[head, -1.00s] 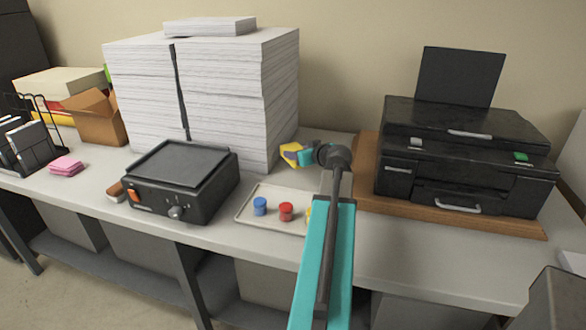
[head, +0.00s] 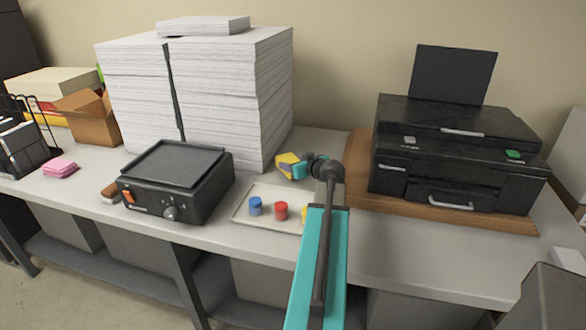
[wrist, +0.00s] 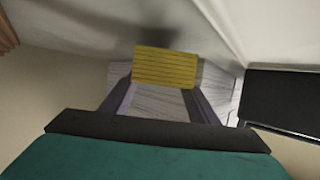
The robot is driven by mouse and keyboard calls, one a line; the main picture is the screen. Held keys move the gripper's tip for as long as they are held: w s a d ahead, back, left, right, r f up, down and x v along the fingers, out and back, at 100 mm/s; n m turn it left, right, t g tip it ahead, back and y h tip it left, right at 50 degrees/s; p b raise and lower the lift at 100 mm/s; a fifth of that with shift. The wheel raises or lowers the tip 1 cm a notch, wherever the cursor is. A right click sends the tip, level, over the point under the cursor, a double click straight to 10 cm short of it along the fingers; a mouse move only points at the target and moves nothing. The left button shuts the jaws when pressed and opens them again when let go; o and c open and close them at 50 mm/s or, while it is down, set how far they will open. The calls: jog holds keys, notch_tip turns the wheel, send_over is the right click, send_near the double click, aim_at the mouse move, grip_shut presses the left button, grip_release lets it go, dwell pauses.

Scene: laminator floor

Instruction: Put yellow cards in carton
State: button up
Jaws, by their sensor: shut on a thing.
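My gripper (head: 299,167) is shut on the yellow cards (head: 287,160) and holds them above the table, to the right of the tall paper stacks. In the wrist view the stack of yellow cards (wrist: 165,68) sits between the two finger ends. The open brown carton (head: 92,117) stands at the back left of the table, left of the paper stacks and well away from my gripper. Its flaps are up, and its inside is hidden from this angle.
Tall white paper stacks (head: 235,95) stand between my gripper and the carton. A black hot plate-like device (head: 175,180) sits in front of them. A tray (head: 242,216) holds blue and red pots. Pink cards (head: 59,168) lie front left; a printer (head: 450,150) stands right.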

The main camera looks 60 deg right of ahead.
jog(key=shift+f, duration=1)
jog(key=shift+f, duration=0.15)
jog(key=o, duration=1.3)
jog(key=shift+o, duration=0.2)
jog(key=b+v, duration=0.1)
jog(key=v, duration=0.8)
jog(key=shift+b, duration=0.4)
jog(key=b+v, duration=0.2)
jog(key=b, duration=0.1)
jog(key=shift+d, duration=0.1)
jog(key=shift+s+a+r+b, duration=0.25)
jog(key=shift+s+b, duration=0.15)
jog(key=shift+b, duration=0.35)
jog(key=shift+r, duration=0.1)
